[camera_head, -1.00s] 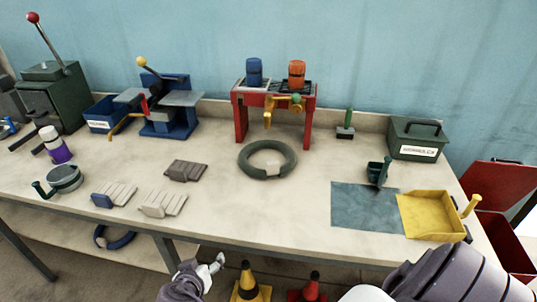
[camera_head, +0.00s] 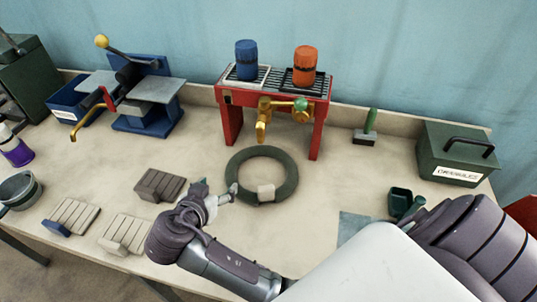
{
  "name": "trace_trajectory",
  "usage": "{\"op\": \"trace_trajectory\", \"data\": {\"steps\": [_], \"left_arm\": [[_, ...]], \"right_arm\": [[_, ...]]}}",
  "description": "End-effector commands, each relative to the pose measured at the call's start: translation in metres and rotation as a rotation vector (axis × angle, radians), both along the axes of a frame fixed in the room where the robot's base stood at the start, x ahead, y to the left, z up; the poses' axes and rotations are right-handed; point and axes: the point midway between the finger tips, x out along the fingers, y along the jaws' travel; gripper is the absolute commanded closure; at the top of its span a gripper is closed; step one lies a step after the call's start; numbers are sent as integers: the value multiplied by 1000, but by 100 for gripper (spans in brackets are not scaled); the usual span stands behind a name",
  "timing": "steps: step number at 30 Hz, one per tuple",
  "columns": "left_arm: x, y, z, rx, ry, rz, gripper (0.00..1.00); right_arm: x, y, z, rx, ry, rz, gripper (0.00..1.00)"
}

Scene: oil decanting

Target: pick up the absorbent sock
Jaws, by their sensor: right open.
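The absorbent sock appears to be the dark green ring (camera_head: 284,163) lying flat on the bench in front of the red stand, with a beige tag on its near side. My right gripper (camera_head: 222,191) is open and empty at the ring's left side, its fingertips close to the tube. I cannot tell if they touch it. My left gripper is out of view.
A red stand (camera_head: 232,125) with a blue and an orange canister is behind the ring. A green box (camera_head: 445,160) and a dark scoop (camera_head: 400,202) are on the right.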

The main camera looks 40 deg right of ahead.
Motion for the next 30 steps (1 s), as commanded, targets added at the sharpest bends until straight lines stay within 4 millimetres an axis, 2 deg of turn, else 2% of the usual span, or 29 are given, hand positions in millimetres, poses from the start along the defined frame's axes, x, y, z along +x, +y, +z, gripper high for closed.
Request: {"op": "trace_trajectory", "data": {"steps": [4, 14, 22, 27, 30], "left_arm": [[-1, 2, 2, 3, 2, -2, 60], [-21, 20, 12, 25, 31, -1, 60], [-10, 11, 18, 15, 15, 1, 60], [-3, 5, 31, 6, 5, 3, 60], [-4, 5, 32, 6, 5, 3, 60]], "right_arm": [[6, -7, -4, -3, 1, 1, 28], [41, -48, -33, -4, 0, 1, 28], [54, -62, -43, -3, 2, 1, 28], [71, -79, -52, -6, 2, 1, 28], [77, -86, -61, -3, 2, 2, 28]]}}
